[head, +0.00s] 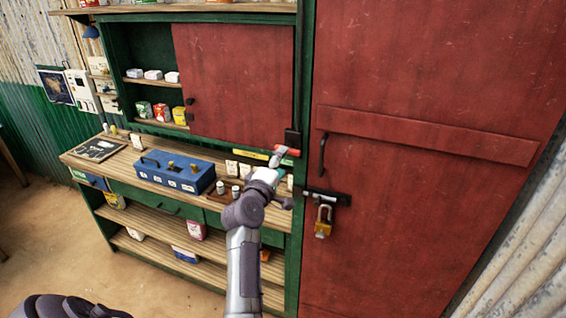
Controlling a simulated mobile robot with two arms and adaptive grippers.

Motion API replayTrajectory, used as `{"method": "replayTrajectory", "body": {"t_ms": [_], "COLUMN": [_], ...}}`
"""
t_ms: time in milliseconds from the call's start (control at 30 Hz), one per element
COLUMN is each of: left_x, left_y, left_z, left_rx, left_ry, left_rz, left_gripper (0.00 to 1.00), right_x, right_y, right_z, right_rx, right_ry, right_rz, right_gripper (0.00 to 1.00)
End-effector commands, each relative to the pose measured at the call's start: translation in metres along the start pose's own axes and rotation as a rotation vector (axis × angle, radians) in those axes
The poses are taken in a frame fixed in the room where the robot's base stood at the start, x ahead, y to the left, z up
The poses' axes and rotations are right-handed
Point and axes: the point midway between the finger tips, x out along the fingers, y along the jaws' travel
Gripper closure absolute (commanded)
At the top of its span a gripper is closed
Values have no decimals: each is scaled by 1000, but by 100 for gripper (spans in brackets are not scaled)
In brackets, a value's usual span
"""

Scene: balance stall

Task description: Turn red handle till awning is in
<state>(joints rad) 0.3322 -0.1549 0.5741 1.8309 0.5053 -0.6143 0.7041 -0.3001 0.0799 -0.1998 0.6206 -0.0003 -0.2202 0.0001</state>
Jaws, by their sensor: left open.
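A small red handle (292,152) shows just below a dark bracket (292,137) on the green post between the counter and the red door. My left gripper (279,155) is open, with its fingers right at the left end of the red handle. I cannot tell whether they touch it or are around it, because the gripper covers part of that area. The awning is not in view. My right gripper is not in view.
A red door (420,190) with a brass padlock (323,220) stands right of the post. A wooden counter (125,162) holds a blue box (174,172) and small items. A red sliding panel (235,80) is above. Bare floor (50,235) lies at the left.

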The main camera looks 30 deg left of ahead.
Motion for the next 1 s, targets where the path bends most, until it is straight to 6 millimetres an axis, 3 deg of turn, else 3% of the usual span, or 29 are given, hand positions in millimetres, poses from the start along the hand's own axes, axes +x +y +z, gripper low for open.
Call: {"method": "replayTrajectory", "body": {"t_ms": [33, 133, 200, 400, 500, 667, 1000], "left_x": [-2, -10, -19, -49, -58, -56, 8], "left_y": [-10, -10, -9, -6, -4, 1, 4], "left_z": [1, 2, 1, -3, -5, -7, -8], "left_rx": [120, 454, 708, 1287, 1442, 1518, 1512], "left_ry": [-6, -19, -19, 1, 7, 8, 4], "left_rz": [13, 27, 31, 9, -6, -17, -16], "left_gripper": [18, 1, 0, 0, 0, 0, 0], "right_x": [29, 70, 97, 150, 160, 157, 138], "right_y": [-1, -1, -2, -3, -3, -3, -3], "right_z": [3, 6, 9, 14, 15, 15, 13], "right_rx": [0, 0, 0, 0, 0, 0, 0], "right_ry": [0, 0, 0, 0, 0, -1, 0], "right_rz": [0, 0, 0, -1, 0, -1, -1], "right_gripper": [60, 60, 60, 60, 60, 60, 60]}}
